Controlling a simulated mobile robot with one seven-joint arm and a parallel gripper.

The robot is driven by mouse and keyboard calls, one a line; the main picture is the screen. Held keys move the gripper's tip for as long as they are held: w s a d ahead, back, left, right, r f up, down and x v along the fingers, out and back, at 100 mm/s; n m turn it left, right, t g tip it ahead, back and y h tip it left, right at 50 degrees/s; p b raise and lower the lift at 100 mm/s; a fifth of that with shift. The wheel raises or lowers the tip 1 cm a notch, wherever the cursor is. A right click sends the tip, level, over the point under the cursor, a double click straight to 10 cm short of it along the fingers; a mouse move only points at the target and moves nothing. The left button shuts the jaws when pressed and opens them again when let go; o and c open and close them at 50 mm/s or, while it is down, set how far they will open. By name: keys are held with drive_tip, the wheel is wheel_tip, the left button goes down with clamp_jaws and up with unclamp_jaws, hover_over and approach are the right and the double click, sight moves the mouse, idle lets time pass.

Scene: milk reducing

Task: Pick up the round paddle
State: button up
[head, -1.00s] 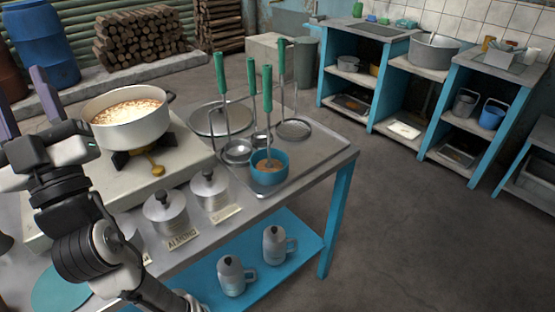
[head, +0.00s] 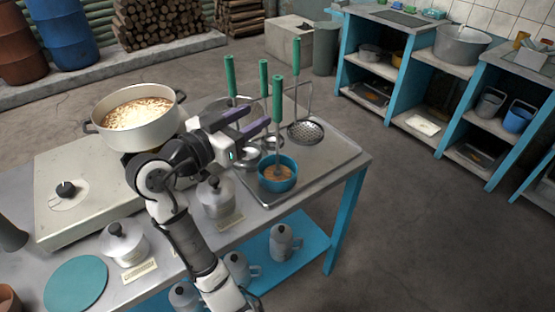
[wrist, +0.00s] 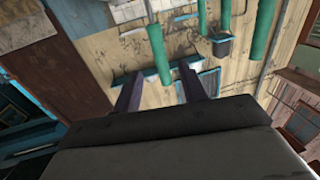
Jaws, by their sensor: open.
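Several tools with green handles stand on the metal tray (head: 335,165). In the wrist view, a green handle (wrist: 158,50) shows ahead between the fingertips (wrist: 160,85). I cannot tell which tool it belongs to. Nothing is held.
A perforated skimmer (head: 305,132) and a blue cup (head: 278,180) with brown contents share the tray. A large pot (head: 140,122) stands on the stove left of my gripper. Lidded canisters (head: 215,195) stand in front. The floor to the right is clear.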

sight(274, 106)
drive_tip(key=x, duration=0.3)
drive_tip(key=p+x, duration=0.2)
drive_tip(key=x, duration=0.2)
drive_tip(key=shift+w+d, duration=0.1)
drive_tip(key=shift+w+d+f+p, duration=0.15)
drive_tip(key=shift+w+d+p, duration=0.15)
drive_tip(key=shift+w, duration=0.1)
clamp_jaws()
